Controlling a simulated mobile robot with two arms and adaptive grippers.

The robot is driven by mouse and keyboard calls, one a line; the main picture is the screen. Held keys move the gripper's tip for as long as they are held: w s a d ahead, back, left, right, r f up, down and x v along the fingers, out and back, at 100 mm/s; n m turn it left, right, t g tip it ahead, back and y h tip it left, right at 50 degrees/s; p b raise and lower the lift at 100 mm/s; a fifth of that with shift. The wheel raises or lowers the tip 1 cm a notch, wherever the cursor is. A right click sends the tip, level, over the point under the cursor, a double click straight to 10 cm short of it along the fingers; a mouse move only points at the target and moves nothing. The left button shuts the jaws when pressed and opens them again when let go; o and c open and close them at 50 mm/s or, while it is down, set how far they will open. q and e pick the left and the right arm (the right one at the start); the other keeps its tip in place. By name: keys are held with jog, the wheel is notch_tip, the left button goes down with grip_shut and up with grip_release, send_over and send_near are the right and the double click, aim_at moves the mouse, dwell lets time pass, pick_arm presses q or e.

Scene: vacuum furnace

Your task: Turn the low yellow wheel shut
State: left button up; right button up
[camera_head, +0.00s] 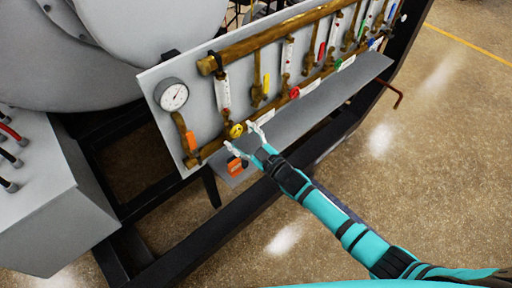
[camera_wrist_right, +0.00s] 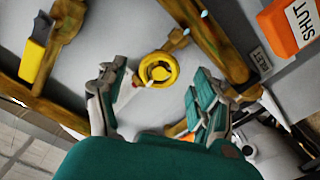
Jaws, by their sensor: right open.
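The low yellow wheel (camera_head: 236,131) is a small round handwheel at the lower left of the pipe panel in the head view. In the right wrist view the yellow wheel (camera_wrist_right: 158,70) appears as a ring ahead of my right gripper, between its fingers in the picture. My right gripper (camera_head: 246,140) is open, with its fingertips close to the wheel; I cannot tell whether they touch it. The open fingers of the right gripper (camera_wrist_right: 158,98) also show in the wrist view, with nothing held between them. My left gripper is not in view.
A round gauge (camera_head: 173,95) sits left of the wheel. An orange tag (camera_head: 236,166) hangs below it, and an orange SHUT sign (camera_wrist_right: 290,25) shows in the wrist view. Brass pipes (camera_head: 270,38) and other valves line the panel. Open floor (camera_head: 440,150) lies to the right.

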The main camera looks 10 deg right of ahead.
jog(key=v, duration=0.9)
jog(key=shift+s+d, duration=0.1)
jog(key=s+d+f+m+g+h, duration=0.2)
jog(key=s+d+f+h, duration=0.15)
jog(key=f, duration=0.55)
jog(key=s+d+f+m+g+h, duration=0.1)
jog(key=s+d+f+m+h, duration=0.2)
jog(key=f, duration=0.6)
jog(key=s+d+f+m+g+h, duration=0.15)
jog(key=s+d+f, duration=0.3)
jog(key=f, duration=0.45)
jog(key=s+d+f+m+g+h, duration=0.1)
jog(key=s+f+g, duration=0.2)
jog(key=s, duration=0.8)
jog(key=s+d+f+m+g, duration=0.1)
jog(key=s+d+f+g, duration=0.1)
jog(key=s+f, duration=0.6)
jog(key=s+d+f+m+g+h, duration=0.1)
jog(key=s+f+g, duration=0.3)
jog(key=s, duration=0.9)
notch_tip(320, 180, down, 2)
jog(key=shift+s+d+f+h, duration=0.2)
jog(key=shift+s+d+h, duration=0.1)
jog(key=shift+d, duration=0.35)
jog(key=shift+m, duration=0.25)
jog(key=shift+c, duration=0.4)
